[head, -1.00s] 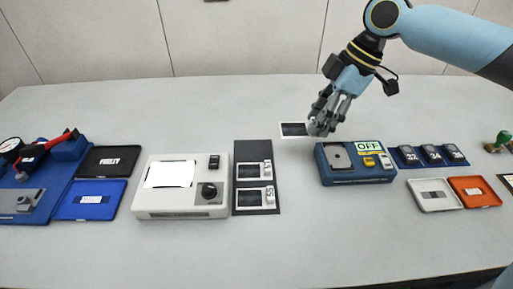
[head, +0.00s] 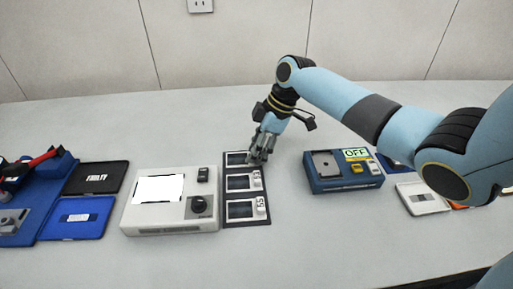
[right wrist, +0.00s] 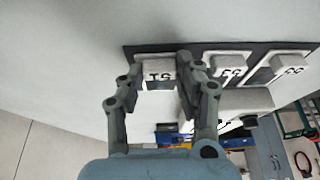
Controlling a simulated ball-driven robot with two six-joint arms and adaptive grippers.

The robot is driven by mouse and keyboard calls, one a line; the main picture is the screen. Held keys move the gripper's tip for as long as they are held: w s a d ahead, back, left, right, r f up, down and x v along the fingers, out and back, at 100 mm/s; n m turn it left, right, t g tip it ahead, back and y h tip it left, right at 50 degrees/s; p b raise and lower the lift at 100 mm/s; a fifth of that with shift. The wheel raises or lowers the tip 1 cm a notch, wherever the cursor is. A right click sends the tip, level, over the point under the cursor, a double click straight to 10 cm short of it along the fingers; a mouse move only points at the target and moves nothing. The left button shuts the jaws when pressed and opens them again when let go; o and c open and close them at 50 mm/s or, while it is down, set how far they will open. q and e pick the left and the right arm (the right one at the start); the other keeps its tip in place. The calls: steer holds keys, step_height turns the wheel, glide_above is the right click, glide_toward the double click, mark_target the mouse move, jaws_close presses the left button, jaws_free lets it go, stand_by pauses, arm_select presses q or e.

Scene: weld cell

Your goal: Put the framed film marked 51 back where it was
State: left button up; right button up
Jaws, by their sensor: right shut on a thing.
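My right gripper (head: 260,156) is shut on the framed film marked 51 (head: 238,158), at its white label tab. In the right wrist view, the gripper (right wrist: 160,82) has one finger on each side of the tab (right wrist: 160,70), whose number shows upside down. The film lies over the far end of the dark mat (head: 232,222), in line with two other framed films. Whether it rests on the mat or is just above it, I cannot tell. The middle film (head: 240,182) and the near film marked 55 (head: 241,209) lie on the mat. My left gripper is out of view.
A white light box (head: 172,215) with a lit panel and a knob stands just left of the mat. A blue device (head: 345,183) with an OFF sign stands to the right. Blue and black trays (head: 77,217) lie at the left. The table behind the mat is clear.

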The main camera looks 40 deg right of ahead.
steer(key=shift+f, duration=0.2)
steer(key=o, duration=1)
steer(key=shift+r, duration=0.1)
steer(key=v, duration=1.2)
steer(key=shift+s+r+b, duration=0.1)
steer(key=shift+r+b, duration=0.05)
steer(key=shift+b, duration=0.15)
